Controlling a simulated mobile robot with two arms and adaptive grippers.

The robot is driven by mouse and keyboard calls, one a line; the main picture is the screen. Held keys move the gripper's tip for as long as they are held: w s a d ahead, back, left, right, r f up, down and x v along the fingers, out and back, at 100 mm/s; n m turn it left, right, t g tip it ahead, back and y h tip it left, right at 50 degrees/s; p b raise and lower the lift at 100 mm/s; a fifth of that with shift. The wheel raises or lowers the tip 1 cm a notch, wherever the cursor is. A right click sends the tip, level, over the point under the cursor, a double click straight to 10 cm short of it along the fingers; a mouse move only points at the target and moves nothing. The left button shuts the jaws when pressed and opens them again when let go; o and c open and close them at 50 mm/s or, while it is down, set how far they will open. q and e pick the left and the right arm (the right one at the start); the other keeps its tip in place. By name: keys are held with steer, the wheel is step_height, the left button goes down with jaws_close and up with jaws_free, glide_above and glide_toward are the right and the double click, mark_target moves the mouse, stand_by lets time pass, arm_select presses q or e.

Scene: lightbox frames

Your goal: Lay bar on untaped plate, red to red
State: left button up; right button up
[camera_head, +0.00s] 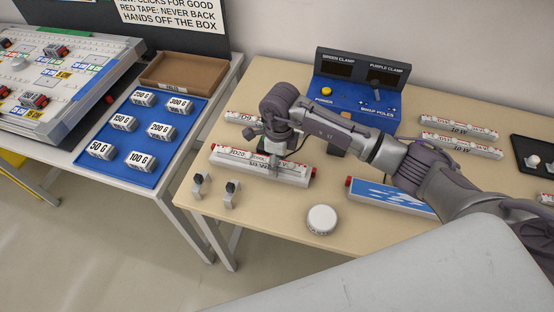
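My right gripper (275,166) points down at a white labelled bar (245,155) on the table's left half. Its fingertips are at the bar, but I cannot tell whether they are closed on it. The bar lies along a pale plate (292,182) with red at its ends; whether they touch is too small to tell. A second plate (385,195), with a blue and white face and a red left end, lies to the right, partly behind my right arm. Which plate is taped is not clear. My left gripper is not in view.
A blue control box (355,100) stands behind the arm. Other labelled bars (460,125) lie at back right, beside a dark tray (530,150). A white round container (322,218) and two small clamps (231,190) are near the front edge. A blue weight tray (145,172) is left.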

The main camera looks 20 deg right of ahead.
steer(key=shift+r, duration=0.3)
step_height(320, 180, up, 12)
steer(key=b, duration=0.3)
steer(key=shift+d+f, duration=0.15)
steer(key=shift+d, duration=0.05)
steer(key=shift+s+f, duration=0.1)
